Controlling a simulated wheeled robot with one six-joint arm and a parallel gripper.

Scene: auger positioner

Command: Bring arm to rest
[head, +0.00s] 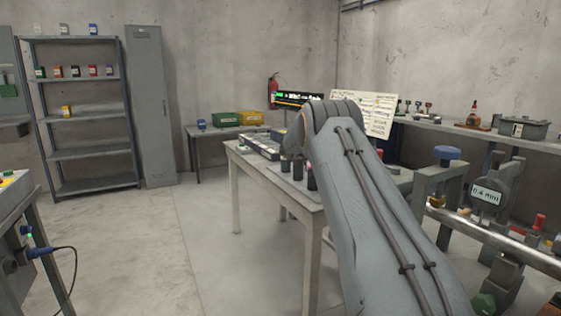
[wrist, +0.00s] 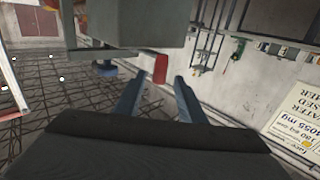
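My arm (head: 365,200) reaches up from the lower right of the head view and bends at a rounded joint above the table. My gripper is hidden behind the arm there. In the wrist view my gripper (wrist: 157,88) shows two blue-grey fingers set apart, with nothing seen held between them. A red block-like thing (wrist: 160,68) shows past the fingertips. I cannot tell how far off it is.
A table (head: 275,178) with dark upright pieces stands behind my arm. A bench with a gauge marked 0.4 mm (head: 487,196) is close on the right. Shelves (head: 88,115) and a locker (head: 150,105) stand at the back left. The floor (head: 135,245) left of the table is clear.

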